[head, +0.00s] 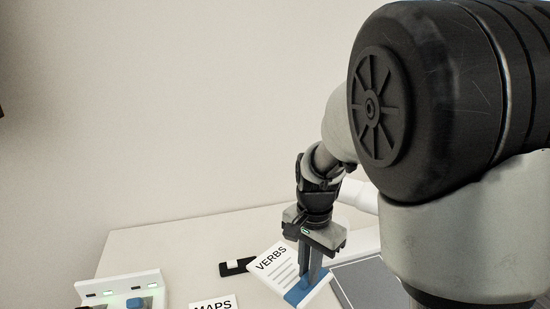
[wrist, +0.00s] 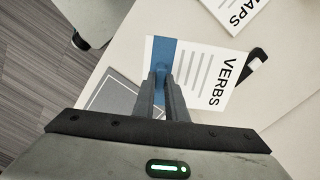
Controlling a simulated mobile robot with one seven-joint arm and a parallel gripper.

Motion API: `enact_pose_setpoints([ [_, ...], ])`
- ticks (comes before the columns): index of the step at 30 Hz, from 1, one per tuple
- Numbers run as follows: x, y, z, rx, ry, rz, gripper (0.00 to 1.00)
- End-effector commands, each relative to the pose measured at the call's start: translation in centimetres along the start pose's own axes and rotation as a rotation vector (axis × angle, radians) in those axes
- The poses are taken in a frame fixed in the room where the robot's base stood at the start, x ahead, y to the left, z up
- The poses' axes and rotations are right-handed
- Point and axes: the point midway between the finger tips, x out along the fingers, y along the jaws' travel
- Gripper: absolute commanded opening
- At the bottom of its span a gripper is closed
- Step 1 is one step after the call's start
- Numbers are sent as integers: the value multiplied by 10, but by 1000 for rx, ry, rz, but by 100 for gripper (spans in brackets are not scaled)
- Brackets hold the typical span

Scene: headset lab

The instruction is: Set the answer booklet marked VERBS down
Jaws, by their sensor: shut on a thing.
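The VERBS booklet (head: 272,262) is white with a blue band along one edge, dark lettering and grey lines. My gripper (head: 310,284) points down and is shut on the booklet at its blue band. In the wrist view the fingertips (wrist: 163,78) meet over the blue band, and the booklet (wrist: 205,77) lies flat across the view with its word readable. I cannot tell whether the booklet touches the table or is held a little above it.
The MAPS booklet (head: 214,304) lies on the pale table (head: 180,238) to the left. A black holder with a white piece (head: 236,266) lies behind the VERBS booklet. A grey framed panel (head: 370,284) lies to the right. A white unit with green lights (head: 122,288) stands at the left.

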Motion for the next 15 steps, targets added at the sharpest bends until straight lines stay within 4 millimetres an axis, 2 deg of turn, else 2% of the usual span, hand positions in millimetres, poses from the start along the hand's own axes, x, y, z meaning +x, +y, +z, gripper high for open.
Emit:
enact_pose_setpoints([
  [1,-4,2,-12,-85,2,0,0],
  [6,-15,7,-44,-403,2,-1,0],
  [13,-28,16,-76,-738,3,1,0],
  [15,-44,18,-76,-761,-1,3,0],
])
